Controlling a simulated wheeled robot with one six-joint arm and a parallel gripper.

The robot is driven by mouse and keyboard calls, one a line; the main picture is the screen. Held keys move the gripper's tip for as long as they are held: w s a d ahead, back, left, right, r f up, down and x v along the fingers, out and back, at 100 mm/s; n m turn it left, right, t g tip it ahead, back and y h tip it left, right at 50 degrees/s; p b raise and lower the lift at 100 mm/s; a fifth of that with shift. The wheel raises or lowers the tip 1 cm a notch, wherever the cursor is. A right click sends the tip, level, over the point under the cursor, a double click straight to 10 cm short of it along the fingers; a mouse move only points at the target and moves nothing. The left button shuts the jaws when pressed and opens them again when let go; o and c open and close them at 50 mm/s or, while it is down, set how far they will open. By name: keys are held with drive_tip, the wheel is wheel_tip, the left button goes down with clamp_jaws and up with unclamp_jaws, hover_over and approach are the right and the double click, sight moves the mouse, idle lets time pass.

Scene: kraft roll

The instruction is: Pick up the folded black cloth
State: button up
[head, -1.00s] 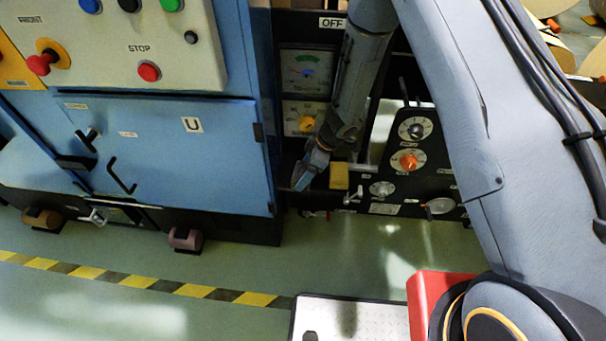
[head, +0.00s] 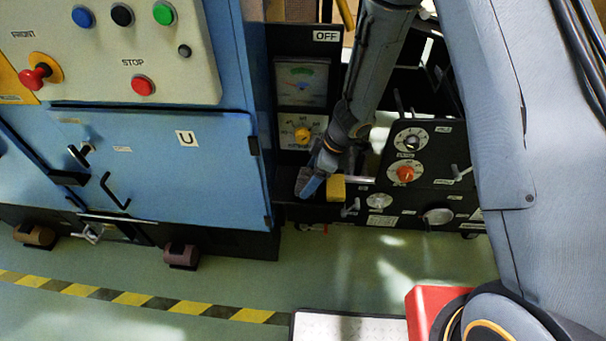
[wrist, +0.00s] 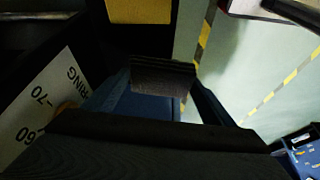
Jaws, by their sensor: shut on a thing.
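The folded black cloth (wrist: 163,77) shows in the wrist view as a dark, layered pad between the two fingers of my gripper (wrist: 160,92). The fingers are shut on it. In the head view my gripper (head: 309,184) points down at the dark ledge of the machine, just left of a yellow block. The cloth (head: 302,179) is a small dark grey patch at the fingertips there. I cannot tell whether it still touches the ledge.
The yellow block (head: 336,188) sits close right of my gripper; it also shows in the wrist view (wrist: 138,11). A gauge panel (head: 301,85) stands behind, a knob panel (head: 408,160) to the right. A blue cabinet (head: 165,165) closes off the left.

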drive_tip(key=s+d+b, duration=0.3)
drive_tip(key=s+d, duration=0.8)
drive_tip(key=shift+s+d, duration=0.2)
